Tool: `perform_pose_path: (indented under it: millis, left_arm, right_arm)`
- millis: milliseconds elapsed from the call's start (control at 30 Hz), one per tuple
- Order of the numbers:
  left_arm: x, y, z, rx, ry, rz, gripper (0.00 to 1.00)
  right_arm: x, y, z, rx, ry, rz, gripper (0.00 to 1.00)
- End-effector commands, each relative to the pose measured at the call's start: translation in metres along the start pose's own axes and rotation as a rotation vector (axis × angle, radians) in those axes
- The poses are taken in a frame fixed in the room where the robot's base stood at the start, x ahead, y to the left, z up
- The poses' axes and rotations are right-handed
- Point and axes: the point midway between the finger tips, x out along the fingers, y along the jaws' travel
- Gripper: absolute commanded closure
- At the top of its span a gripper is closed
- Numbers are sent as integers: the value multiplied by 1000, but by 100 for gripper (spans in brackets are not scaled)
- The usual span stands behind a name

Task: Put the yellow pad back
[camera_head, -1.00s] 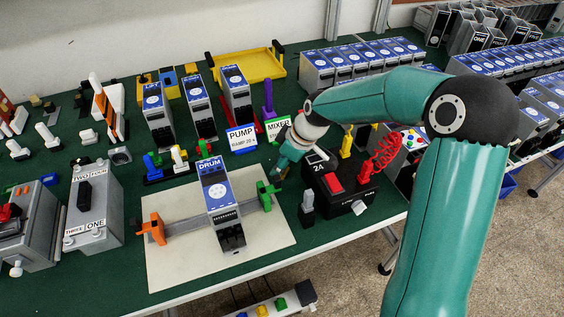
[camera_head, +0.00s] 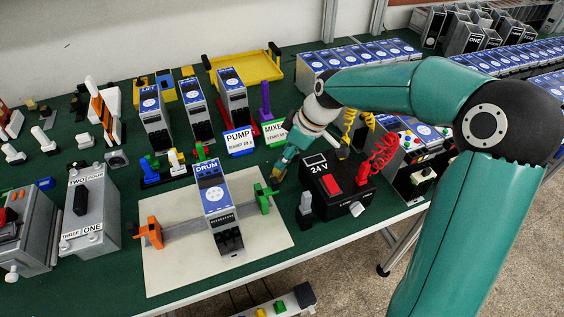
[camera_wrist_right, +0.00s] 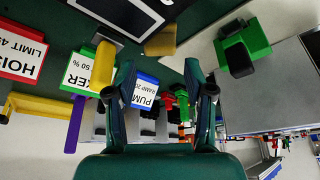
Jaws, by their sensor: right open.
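The yellow pad (camera_wrist_right: 161,41) is a small dull-yellow block in the right wrist view. It lies just ahead of my right fingertips, beside the black 24 V box, and appears between the lines of the two fingers, apart from both. My right gripper (camera_wrist_right: 160,66) is open with nothing between its fingers. In the head view my right gripper (camera_head: 282,170) points down just left of the 24 V box (camera_head: 334,183). A yellowish patch at its tip there is too small to tell as pad or finger. My left gripper is not in view.
The DRUM unit (camera_head: 213,195) stands on a pale board (camera_head: 170,265) between an orange clamp (camera_head: 150,236) and a green clamp (camera_head: 265,198). PUMP (camera_head: 239,141) and MIXER (camera_head: 275,132) signs stand behind my gripper. A yellow post (camera_wrist_right: 103,66) is close beside one finger.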

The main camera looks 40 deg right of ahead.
Motion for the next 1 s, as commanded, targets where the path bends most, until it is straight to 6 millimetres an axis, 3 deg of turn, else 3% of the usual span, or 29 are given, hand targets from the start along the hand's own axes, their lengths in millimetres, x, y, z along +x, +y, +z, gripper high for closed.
perform_pose_path:
  millis: [200,400,1000]
  left_arm:
    - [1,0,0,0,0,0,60]
    - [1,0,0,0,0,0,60]
    - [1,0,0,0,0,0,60]
  right_arm:
    - [-42,0,-1,0,2,2,47]
    - [-59,0,0,0,0,0,47]
    - [-61,0,0,0,0,-1,47]
